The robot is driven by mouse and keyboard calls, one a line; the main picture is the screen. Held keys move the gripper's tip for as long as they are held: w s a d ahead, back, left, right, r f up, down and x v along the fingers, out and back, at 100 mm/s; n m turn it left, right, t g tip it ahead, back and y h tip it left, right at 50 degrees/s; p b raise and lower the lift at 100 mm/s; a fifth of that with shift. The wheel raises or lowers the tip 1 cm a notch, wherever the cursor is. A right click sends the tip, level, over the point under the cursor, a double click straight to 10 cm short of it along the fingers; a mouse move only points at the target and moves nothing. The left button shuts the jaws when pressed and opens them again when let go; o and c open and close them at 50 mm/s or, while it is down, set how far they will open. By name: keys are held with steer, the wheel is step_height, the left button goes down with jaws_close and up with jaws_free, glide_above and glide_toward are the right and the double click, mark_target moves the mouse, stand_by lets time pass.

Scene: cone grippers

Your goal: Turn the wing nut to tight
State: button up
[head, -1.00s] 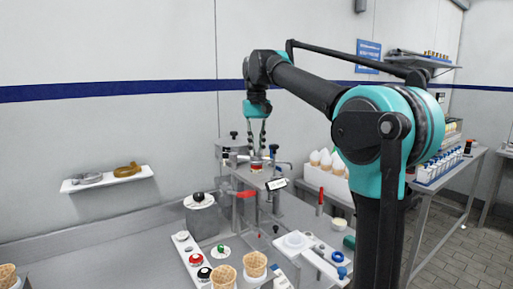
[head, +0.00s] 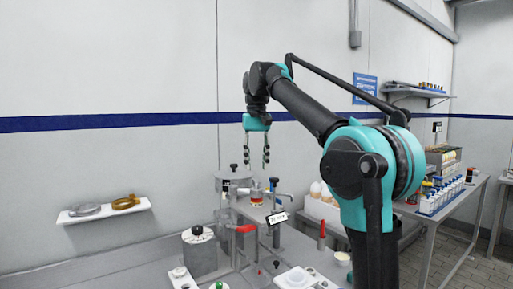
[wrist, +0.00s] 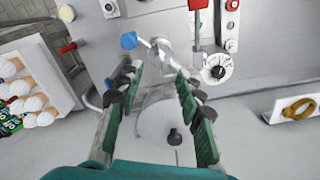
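My gripper (head: 256,163) is open and empty, pointing down above the metal work station (head: 238,180). In the wrist view its two fingers (wrist: 158,80) are spread apart. No wing nut can be told for sure. A small fitting with red and amber parts (head: 256,197) stands on the station below my gripper, with a clear gap between them. In the wrist view a shiny metal piece (wrist: 160,52) with a blue knob (wrist: 128,41) on an arm shows just beyond the fingertips. Whether it is tight or loose cannot be seen.
A red-handled lever (head: 240,228) and a post with a crossbar (head: 273,190) stand close to the fitting. A black knob (wrist: 174,136) shows between the fingers. A white shelf with rings (head: 105,213) is on the left wall. White cones (wrist: 35,88) stand beside the station.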

steer(key=shift+r, duration=2.85)
